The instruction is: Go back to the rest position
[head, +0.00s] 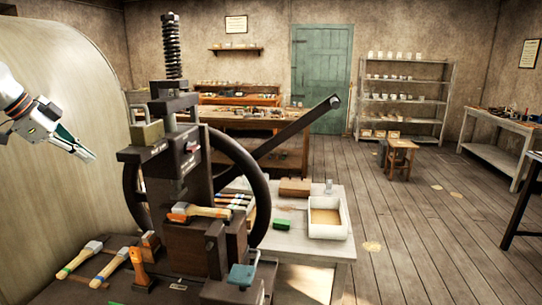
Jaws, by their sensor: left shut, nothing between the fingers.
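My left gripper (84,153) shows at the left edge of the head view, its arm coming in from the left. It is shut and empty, held in the air in front of a large pale rounded surface. The handwheel press (180,170) stands to the right of it, dark metal with a tall threaded screw (171,45), a big wheel (258,190) and a long slanting lever (300,127). The gripper is apart from the press. My right gripper is not in view.
Brushes (80,260) lie on the bench left of the press, and another brush (200,211) lies on the press. A white table (290,245) holds a white tray (345,226) and a green block (283,224). A stool (402,155) and shelves stand behind.

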